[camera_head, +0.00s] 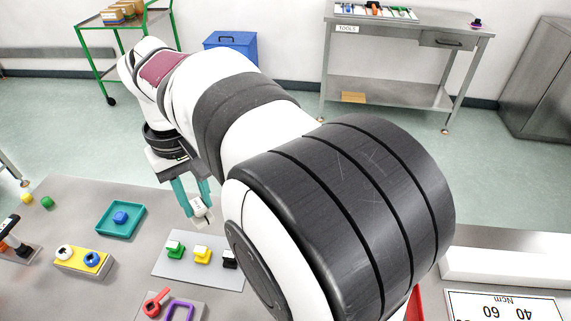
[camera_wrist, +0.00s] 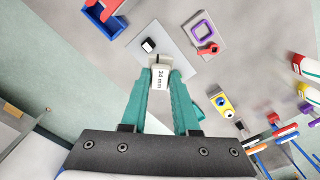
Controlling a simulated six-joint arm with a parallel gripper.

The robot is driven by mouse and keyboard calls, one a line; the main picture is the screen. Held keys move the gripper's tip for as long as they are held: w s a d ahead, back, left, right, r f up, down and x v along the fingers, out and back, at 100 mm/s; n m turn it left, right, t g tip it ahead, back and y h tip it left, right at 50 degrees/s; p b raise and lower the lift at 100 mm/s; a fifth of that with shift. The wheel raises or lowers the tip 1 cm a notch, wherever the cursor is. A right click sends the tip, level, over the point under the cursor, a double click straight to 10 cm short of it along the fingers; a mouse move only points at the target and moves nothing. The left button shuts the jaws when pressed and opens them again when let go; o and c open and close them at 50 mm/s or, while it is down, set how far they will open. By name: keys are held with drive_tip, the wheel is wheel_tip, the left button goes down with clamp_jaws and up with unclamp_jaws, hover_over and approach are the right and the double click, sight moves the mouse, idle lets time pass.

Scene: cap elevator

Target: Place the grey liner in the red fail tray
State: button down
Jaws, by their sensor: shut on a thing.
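My gripper (camera_head: 198,205) has two teal fingers, shut on a pale grey piece (camera_wrist: 159,75) that looks like the grey liner. It bears the mark "34 mm" in the wrist view and shows as a small light block (camera_head: 199,208) in the head view. The gripper holds it over the bench, near the back edge of a light grey mat. A red edge (camera_head: 415,306), perhaps the red fail tray, shows at the bottom of the head view, mostly hidden by my arm.
A teal tray (camera_head: 120,234) holds a blue block. My arm hides the middle right.

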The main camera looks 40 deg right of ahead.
drive_tip(key=s+d+f+m, duration=0.2)
drive_tip(key=s+d, duration=0.2)
drive_tip(key=d, duration=0.4)
drive_tip(key=s+d+f+m, duration=0.15)
drive_tip(key=s+d, duration=0.25)
drive_tip(key=d, duration=0.5)
drive_tip(key=s+d+f+m, duration=0.2)
drive_tip(key=s+d+m, duration=0.15)
drive_tip(key=s, duration=0.55)
drive_tip(key=s+d+f+m, duration=0.2)
drive_tip(key=s+d, duration=0.3)
drive_tip(key=s, duration=0.4)
drive_tip(key=f, duration=1.1)
drive_tip(key=s+f, duration=0.1)
drive_tip(key=f, duration=0.5)
drive_tip(key=shift+a+f, duration=0.2)
drive_tip(key=shift+f, duration=0.15)
drive_tip(key=shift+f, duration=0.15)
